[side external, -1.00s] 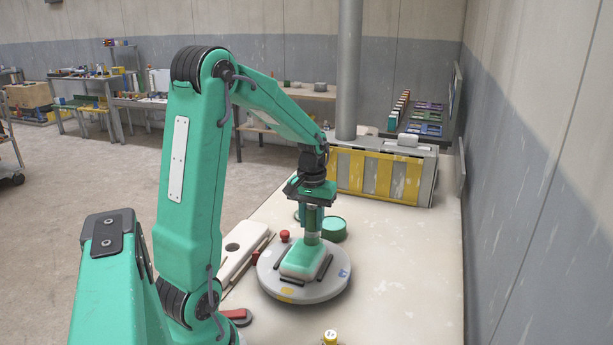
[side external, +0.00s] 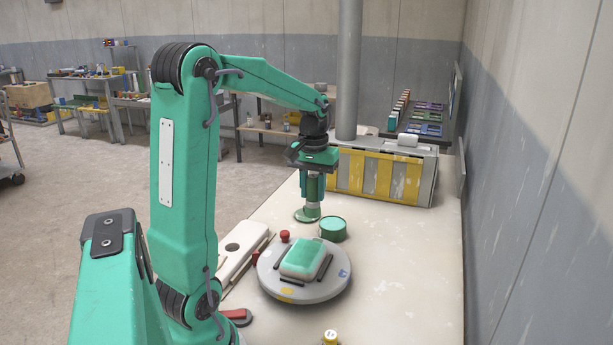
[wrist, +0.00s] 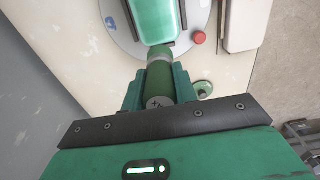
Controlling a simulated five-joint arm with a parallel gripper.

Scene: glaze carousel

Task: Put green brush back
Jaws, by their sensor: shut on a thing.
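My gripper (side external: 312,186) is shut on the green brush, above the far side of the bench. In the wrist view the brush (wrist: 159,80) is a thick green cylinder between the jaws, with a pale grey band at its far end. Its lower end (side external: 312,211) shows below my gripper in the side view, at a pale green round holder (side external: 299,216); I cannot tell whether they touch. The holder also shows in the wrist view (wrist: 204,88), right of the brush. A green pot (side external: 333,230) stands beside it, to the right.
The grey turntable (side external: 279,288) carries a block (side external: 302,259) with a green top between dark bars. A red knob (side external: 285,236) and a white panel (side external: 240,248) are at its left. A grey rack with yellow strips (side external: 378,175) stands behind.

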